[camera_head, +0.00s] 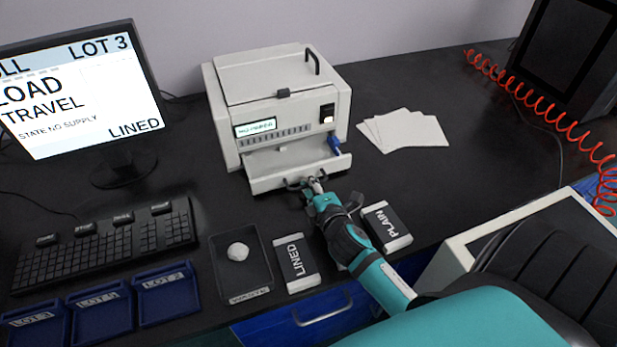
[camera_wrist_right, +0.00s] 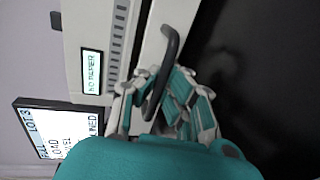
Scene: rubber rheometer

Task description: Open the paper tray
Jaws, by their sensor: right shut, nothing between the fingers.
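The light grey printer-like machine (camera_head: 275,105) stands at the back middle of the black table. Its paper tray (camera_head: 270,184) juts out of the lower front, with part of its top showing. A dark bar handle (camera_head: 292,184) is on the tray's front; the handle (camera_wrist_right: 165,62) also shows large in the right wrist view. My right gripper (camera_head: 316,184) is at the handle, with its fingers (camera_wrist_right: 160,88) closed close around or beside the bar. I cannot tell whether they touch it. My left gripper is not in view.
White paper sheets (camera_head: 412,130) lie right of the machine. The LINED pack (camera_head: 296,262) and PLAIN pack (camera_head: 387,226) lie on either side of my right forearm. A dark tray (camera_head: 240,282) holds a white lump. The keyboard (camera_head: 105,243) and monitor (camera_head: 80,90) are at left.

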